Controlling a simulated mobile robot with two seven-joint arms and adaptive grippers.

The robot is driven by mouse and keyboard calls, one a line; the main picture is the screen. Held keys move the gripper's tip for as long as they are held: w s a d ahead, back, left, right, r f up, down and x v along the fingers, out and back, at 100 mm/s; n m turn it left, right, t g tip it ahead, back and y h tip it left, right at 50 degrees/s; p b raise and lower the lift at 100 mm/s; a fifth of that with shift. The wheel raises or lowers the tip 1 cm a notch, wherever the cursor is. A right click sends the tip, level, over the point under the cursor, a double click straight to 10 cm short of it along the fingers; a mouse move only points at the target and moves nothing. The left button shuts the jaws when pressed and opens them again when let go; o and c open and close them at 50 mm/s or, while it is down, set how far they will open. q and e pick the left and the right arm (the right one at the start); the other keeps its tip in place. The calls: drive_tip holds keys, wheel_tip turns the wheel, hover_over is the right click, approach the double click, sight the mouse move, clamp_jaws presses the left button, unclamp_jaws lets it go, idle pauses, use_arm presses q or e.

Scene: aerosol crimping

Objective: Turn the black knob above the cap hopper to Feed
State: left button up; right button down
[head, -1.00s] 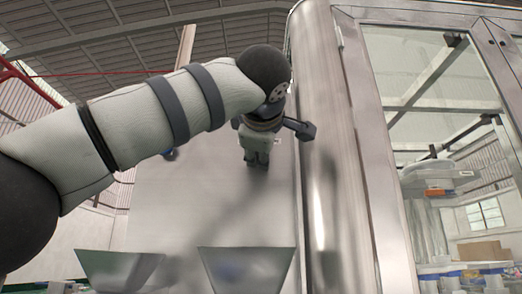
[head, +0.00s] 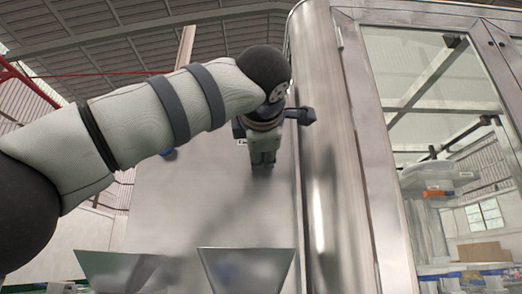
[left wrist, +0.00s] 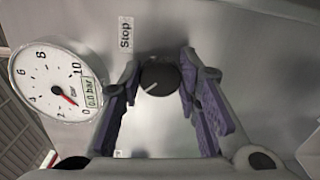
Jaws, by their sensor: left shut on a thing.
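The black knob (left wrist: 160,77) sits on a grey metal panel in the left wrist view. Its white pointer mark points to the lower left of that picture. My left gripper (left wrist: 161,70) has its purple-padded fingers on either side of the knob, shut on it. A "Stop" label (left wrist: 125,37) is up and left of the knob. No Feed label is readable. In the head view my left gripper (head: 263,158) is against the panel and hides the knob. A metal hopper (head: 246,268) stands below it. My right gripper is not in view.
A round pressure gauge (left wrist: 58,82) is left of the knob, close to one finger. A second hopper (head: 120,268) is at the lower left. A rounded steel column (head: 322,150) and a glazed cabinet (head: 440,120) stand close on the right.

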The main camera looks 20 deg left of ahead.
use_arm(q)
drive_tip(key=o, duration=1.1)
drive_tip(key=shift+o, duration=0.2)
drive_tip(key=v, duration=1.2)
